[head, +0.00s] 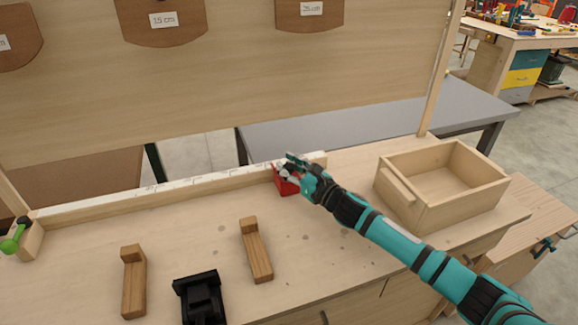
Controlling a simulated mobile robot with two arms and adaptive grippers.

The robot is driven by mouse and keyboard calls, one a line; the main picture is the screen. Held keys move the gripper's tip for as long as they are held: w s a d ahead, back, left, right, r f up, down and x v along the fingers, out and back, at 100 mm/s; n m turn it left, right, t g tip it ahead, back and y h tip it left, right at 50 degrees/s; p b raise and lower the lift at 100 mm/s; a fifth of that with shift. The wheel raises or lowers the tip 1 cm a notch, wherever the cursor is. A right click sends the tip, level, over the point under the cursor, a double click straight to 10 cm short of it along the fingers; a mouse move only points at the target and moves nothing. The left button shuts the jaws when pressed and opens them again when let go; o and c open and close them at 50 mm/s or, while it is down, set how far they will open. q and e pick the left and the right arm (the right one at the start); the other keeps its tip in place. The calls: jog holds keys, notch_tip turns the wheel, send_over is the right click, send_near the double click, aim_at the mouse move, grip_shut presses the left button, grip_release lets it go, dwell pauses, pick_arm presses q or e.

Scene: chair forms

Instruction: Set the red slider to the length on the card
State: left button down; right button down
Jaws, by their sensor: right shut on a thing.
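The red slider (285,184) sits on the white ruled rail (180,190) along the back of the bench, near the rail's right end. My right gripper (288,168) is shut on the red slider, its arm coming in from the right. The ruled marks on the rail are too small to read. A card (163,19) on the hanging board reads what looks like 15 cm. Another card (312,8) to its right is unclear, and a third at the left edge is cut off. My left gripper is not in view.
An open wooden box (437,212) stands at the right of the bench. Two wooden blocks (133,283) (256,250) and a black holder (200,297) are at the front. A green-handled piece (14,238) is at the rail's left end.

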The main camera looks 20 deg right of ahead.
jog(key=a, duration=0.9)
jog(key=shift+s+a+f, duration=0.2)
jog(key=shift+s+f, duration=0.1)
jog(key=shift+f, duration=0.05)
jog(key=c, duration=1.4)
grip_release()
jog(key=shift+s, duration=0.1)
jog(key=o, duration=0.4)
jog(key=shift+s+d+r, duration=0.15)
jog(key=shift+r, duration=0.1)
jog(key=v, duration=1.1)
jog(key=shift+s+d, duration=0.25)
jog(key=shift+s, duration=0.1)
